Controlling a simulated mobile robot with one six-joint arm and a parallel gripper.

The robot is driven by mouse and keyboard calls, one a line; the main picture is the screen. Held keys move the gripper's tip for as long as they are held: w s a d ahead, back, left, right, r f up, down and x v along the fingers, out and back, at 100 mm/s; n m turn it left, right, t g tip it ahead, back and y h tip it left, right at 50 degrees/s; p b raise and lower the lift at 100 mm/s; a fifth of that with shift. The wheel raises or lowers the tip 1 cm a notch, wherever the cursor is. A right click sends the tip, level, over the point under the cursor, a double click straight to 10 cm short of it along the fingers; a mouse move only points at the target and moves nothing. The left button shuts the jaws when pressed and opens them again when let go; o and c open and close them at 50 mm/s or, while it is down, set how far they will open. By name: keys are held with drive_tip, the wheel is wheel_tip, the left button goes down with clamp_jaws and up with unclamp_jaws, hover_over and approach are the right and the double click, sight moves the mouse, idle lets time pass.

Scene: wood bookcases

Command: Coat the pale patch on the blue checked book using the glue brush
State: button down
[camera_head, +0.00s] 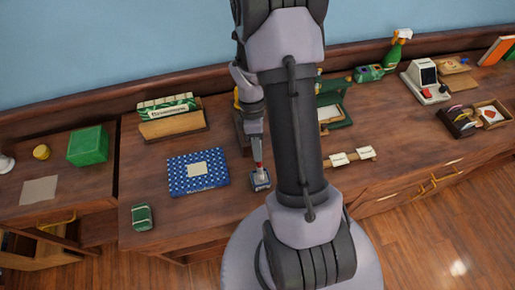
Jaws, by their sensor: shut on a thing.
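The blue checked book (185,182) lies flat on the wooden desk, left of my arm. My gripper (255,133) points down, right of the book, and is shut on the glue brush (257,156), a thin tool with a red part. The brush's lower end is at a small dark pot (260,180) on the desk. I cannot tell whether the bristles are inside the pot. The gripper's fingers are small and partly hidden here.
A small green tin (142,217) stands near the desk's front left edge. A file box (170,118) stands behind the book. A green box (88,146) is further left. Wooden label pieces (350,158) lie right of my arm, which hides the desk's middle.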

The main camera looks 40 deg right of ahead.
idle(0.3)
wheel_tip(320, 180, up, 7)
drive_tip(key=p, duration=0.7)
drive_tip(key=shift+r, duration=0.15)
drive_tip(key=shift+f, duration=0.2)
